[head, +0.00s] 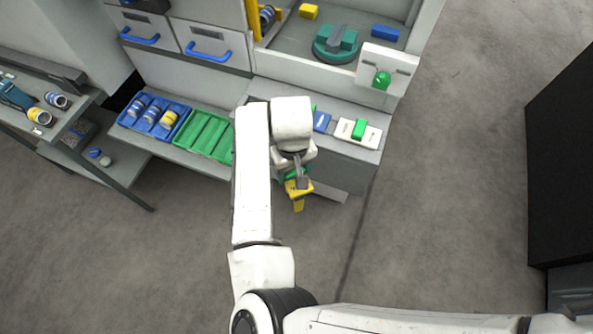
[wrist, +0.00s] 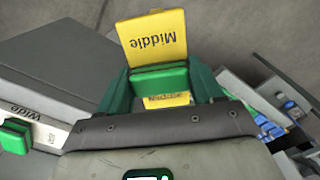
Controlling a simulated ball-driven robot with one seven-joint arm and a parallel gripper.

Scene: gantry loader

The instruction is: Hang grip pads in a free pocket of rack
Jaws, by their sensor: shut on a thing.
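The grip pads (wrist: 157,34) in my gripper have a yellow plate marked "Middle", upside down in the wrist view, and a green block. In the head view their yellow plate (head: 298,202) hangs in front of the bench edge. My gripper (wrist: 160,80) is shut on them between its green fingers. A white plate (wrist: 48,134) marked "Wide" with a green block lies at the left of the wrist view. It also shows in the head view (head: 372,138) on the bench, right of a blue piece (head: 321,121). My arm hides part of the bench; I cannot make out the rack's pockets.
A blue bin (head: 140,130) with several rolls and an empty green bin (head: 207,135) stand left of my arm. A side table (head: 75,115) is at far left. A teal fixture (head: 335,45) sits in the machine. The floor to the right is clear up to a black cabinet (head: 565,160).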

